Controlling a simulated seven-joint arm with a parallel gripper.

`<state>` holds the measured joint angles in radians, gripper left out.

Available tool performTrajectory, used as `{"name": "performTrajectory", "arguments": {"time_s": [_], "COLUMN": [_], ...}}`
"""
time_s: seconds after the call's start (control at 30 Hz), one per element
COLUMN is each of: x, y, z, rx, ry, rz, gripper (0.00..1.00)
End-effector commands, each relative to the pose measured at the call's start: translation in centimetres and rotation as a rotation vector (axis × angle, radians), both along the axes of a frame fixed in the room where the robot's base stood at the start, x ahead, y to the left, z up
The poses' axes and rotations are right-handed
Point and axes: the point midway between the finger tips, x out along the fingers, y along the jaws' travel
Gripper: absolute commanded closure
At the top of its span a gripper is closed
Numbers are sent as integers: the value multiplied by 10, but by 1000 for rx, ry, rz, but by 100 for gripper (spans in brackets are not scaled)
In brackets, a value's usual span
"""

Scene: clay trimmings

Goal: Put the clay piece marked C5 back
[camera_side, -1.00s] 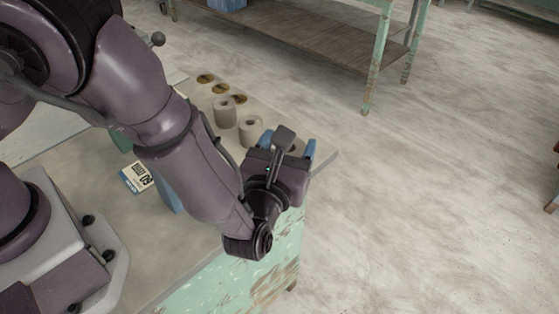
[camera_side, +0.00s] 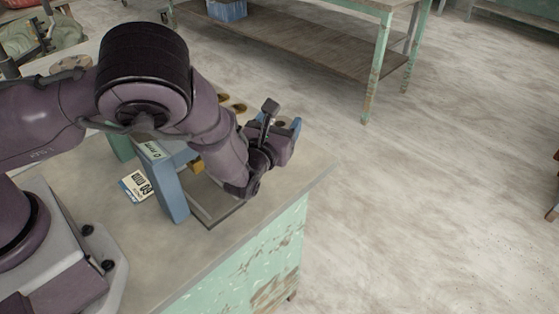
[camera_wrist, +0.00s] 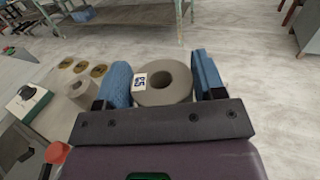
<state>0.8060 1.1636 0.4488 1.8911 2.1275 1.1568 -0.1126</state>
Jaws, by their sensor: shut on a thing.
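My gripper (camera_wrist: 162,88) has its blue fingers on both sides of a grey clay ring (camera_wrist: 178,76) with a round hole. A white label on the ring appears to read C5, turned over. My gripper (camera_side: 283,133) is over the far right part of the bench in the side view, where the held clay is mostly hidden. Another grey clay piece (camera_wrist: 78,91) with a hole stands left of my gripper in the wrist view. Dark gold discs (camera_wrist: 81,67) lie in a row beyond it; two discs show in the side view (camera_side: 239,108).
A blue stand (camera_side: 170,188) with a label and a yellow part (camera_side: 197,165) rises beside my arm. A printed card (camera_side: 135,186) lies on the bench (camera_side: 270,197). The bench's front right is clear. Another table (camera_side: 300,50) stands behind.

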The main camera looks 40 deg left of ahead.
Motion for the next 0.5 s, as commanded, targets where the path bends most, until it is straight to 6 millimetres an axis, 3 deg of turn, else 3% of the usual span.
{"name": "performTrajectory", "arguments": {"time_s": [0.1, 0.5], "x": [0, 0], "y": [0, 0], "z": [-23, -71], "rx": [4, 1], "ry": [-1, -3], "rz": [-1, -1], "gripper": [73, 73]}}
